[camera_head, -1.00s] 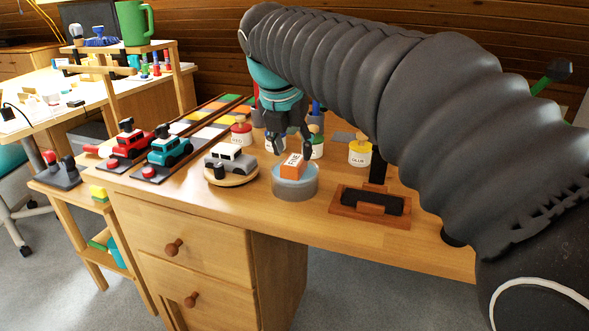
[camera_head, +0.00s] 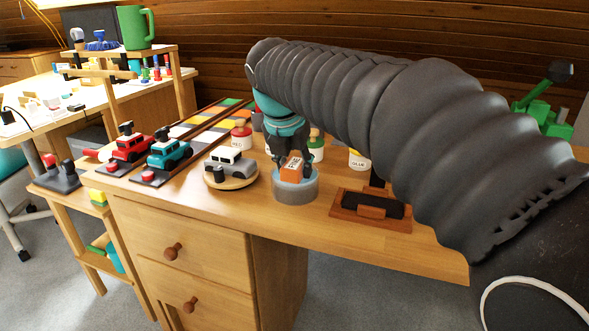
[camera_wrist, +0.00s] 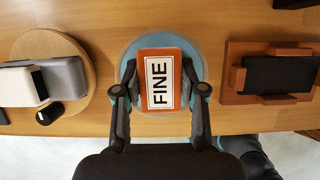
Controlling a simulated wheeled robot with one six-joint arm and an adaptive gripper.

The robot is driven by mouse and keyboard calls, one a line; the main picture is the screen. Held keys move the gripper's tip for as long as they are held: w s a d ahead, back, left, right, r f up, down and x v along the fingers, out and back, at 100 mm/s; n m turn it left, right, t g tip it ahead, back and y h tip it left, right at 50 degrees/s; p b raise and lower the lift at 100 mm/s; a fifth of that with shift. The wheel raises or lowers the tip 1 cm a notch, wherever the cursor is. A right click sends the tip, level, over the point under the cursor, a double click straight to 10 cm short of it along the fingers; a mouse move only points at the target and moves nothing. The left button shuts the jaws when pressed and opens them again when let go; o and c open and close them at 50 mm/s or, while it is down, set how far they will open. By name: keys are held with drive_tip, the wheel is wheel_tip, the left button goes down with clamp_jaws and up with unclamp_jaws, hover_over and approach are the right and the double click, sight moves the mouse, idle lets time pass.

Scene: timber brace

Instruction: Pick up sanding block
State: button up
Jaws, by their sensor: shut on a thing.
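The sanding block (camera_head: 292,168) is orange with a white label; in the wrist view (camera_wrist: 161,80) the label reads "FINE". It sits in or on a round, blue-grey translucent holder (camera_head: 296,192), whose rim also shows in the wrist view (camera_wrist: 133,50). My gripper (camera_head: 293,160) is over the holder with its fingers down at the block. In the wrist view my gripper (camera_wrist: 161,92) has one finger against each long side of the block, shut on it. I cannot tell whether the block is clear of the holder.
A white toy car (camera_head: 231,161) on a round wooden base stands left of the holder. A wooden tray with a black pad (camera_head: 370,206) lies to the right. Paint jars (camera_head: 241,136) and a glue jar (camera_head: 359,160) stand behind. The table's front edge is close.

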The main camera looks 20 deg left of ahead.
sight(294, 163)
wheel_tip(294, 163, up, 10)
drive_tip(key=shift+r+p, duration=0.1)
drive_tip(key=shift+p, duration=0.95)
drive_tip(key=o, duration=0.7)
drive_tip(key=shift+c, duration=0.2)
drive_tip(key=c, duration=0.4)
drive_tip(key=shift+c, duration=0.2)
